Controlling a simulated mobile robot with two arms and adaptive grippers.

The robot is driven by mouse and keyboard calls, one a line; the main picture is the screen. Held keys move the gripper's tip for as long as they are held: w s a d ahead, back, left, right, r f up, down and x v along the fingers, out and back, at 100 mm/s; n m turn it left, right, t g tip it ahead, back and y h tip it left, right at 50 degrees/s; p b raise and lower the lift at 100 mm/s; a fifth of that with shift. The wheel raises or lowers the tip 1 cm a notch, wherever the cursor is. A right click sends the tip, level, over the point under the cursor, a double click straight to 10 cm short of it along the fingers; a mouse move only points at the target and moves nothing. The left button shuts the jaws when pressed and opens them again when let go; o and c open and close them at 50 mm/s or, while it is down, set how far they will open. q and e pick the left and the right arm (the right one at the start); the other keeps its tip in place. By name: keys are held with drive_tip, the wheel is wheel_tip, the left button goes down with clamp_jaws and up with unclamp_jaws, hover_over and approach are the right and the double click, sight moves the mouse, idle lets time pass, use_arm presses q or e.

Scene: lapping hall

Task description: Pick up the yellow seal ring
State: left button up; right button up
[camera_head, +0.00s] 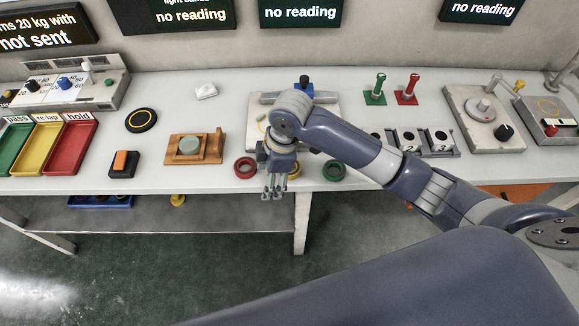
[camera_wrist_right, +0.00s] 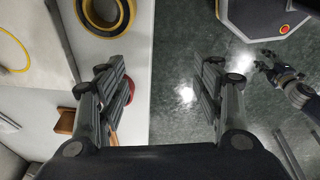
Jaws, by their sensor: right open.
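The yellow seal ring (camera_wrist_right: 128,14) lies flat near the table's front edge, at the top of the right wrist view and cut off by the frame. In the head view the yellow ring (camera_head: 296,170) is partly hidden by my right gripper (camera_head: 275,188). The right gripper points down at the table's front edge, fingers apart and empty. In the wrist view the right gripper (camera_wrist_right: 165,90) straddles the table edge, with the ring beyond its fingertips. My left gripper (camera_wrist_right: 280,72) seems to show small at the right of the wrist view; its opening is unclear.
A red ring (camera_head: 245,168) lies left of my right gripper and a green ring (camera_head: 334,170) lies right. A wooden block with a round disc (camera_head: 188,147) stands further left. A pale plate device (camera_head: 330,110) is behind. Numbered holders (camera_head: 440,140) stand to the right.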

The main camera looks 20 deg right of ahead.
drive_tip(key=w+d+r+n+h, duration=0.2)
drive_tip(key=w+d+r+n, duration=0.1)
drive_tip(key=w+d+r, duration=0.3)
drive_tip(key=shift+g, duration=0.4)
drive_tip(key=f, duration=0.2)
drive_tip(key=s+d+f, duration=0.1)
drive_tip(key=f, duration=0.1)
drive_tip(key=shift+p, duration=0.4)
drive_tip(key=f, duration=0.1)
drive_tip(key=f+p, duration=0.1)
drive_tip(key=f, duration=0.2)
drive_tip(key=shift+s+a+f, duration=0.1)
drive_tip(key=shift+s+a, duration=0.1)
drive_tip(key=shift+a, duration=0.15)
drive_tip(key=shift+f, duration=0.65)
drive_tip(key=c, duration=0.8)
